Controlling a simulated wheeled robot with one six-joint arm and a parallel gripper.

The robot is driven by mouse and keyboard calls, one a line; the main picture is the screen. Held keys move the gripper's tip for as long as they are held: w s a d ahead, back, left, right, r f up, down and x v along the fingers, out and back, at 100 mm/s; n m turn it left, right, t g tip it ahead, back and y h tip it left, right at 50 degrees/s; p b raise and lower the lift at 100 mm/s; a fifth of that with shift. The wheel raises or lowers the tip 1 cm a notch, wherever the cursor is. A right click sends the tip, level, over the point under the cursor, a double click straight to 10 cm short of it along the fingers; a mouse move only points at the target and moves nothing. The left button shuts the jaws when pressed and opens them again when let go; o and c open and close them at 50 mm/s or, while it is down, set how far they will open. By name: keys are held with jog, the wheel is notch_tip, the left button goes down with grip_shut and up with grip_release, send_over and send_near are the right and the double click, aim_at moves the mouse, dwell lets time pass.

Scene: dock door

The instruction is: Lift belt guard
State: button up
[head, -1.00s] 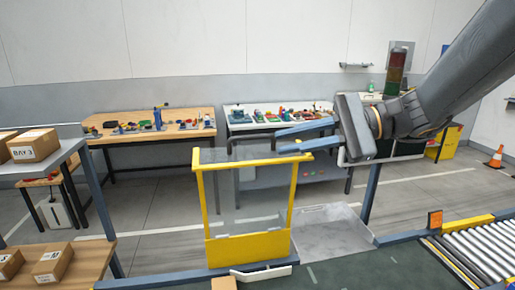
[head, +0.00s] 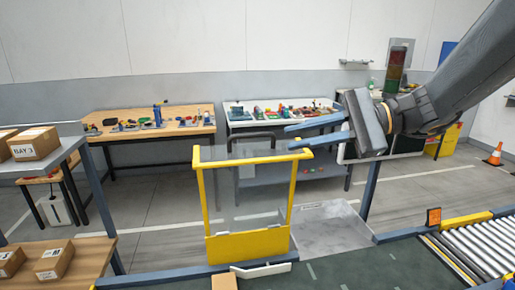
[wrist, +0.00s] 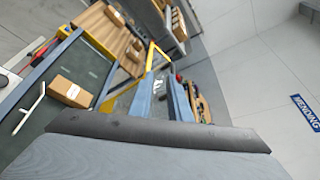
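The belt guard (head: 247,245) is a yellow upright frame with a clear panel and a solid yellow lower plate. It stands at the middle of the head view, at the near rail. A dark loop like a handle (head: 250,135) shows above its top bar. My gripper (head: 289,137) is at the guard's upper right corner, with its two blue fingers pointing left and apart, nothing between them. I cannot tell if a finger touches the frame. In the wrist view the fingers (wrist: 160,98) are spread, with the guard's yellow frame (wrist: 150,56) beyond their tips.
A roller conveyor (head: 485,250) lies at the right, with a small orange box (head: 434,217) on the rail. A grey tray (head: 330,228) is right of the guard. A white bar (head: 262,270) and a carton (head: 224,282) lie in front. A carton shelf (head: 65,152) stands left.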

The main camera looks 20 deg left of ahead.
jog(key=b+v, duration=0.2)
jog(key=v, duration=0.5)
jog(key=shift+d, duration=0.15)
jog(key=shift+r, duration=0.1)
jog(key=shift+c, duration=0.3)
